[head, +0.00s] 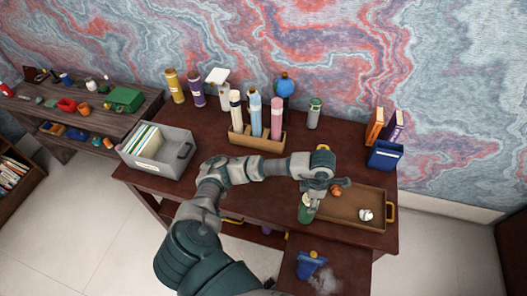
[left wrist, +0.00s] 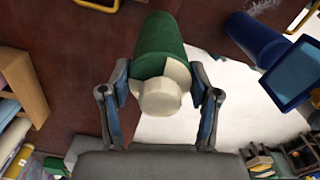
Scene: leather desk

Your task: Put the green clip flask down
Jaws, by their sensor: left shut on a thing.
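The green flask (head: 305,213) with a pale cap is at the desk's front, beside the left end of the wooden tray (head: 345,218). My left gripper (head: 311,192) is shut on it from above. In the left wrist view the green flask (left wrist: 162,50) sits between the two fingers of my left gripper (left wrist: 160,92), with its pale cap towards the camera. I cannot tell whether its base touches the desk. My right gripper is not in view.
The tray holds an orange-brown thing (head: 336,191) and a white thing (head: 366,214). A wooden rack (head: 257,141) of bottles and a grey file box (head: 158,152) stand further back. A blue object (head: 308,264) stands on a lower surface in front. The dark desk (head: 205,138) has clear room around the rack.

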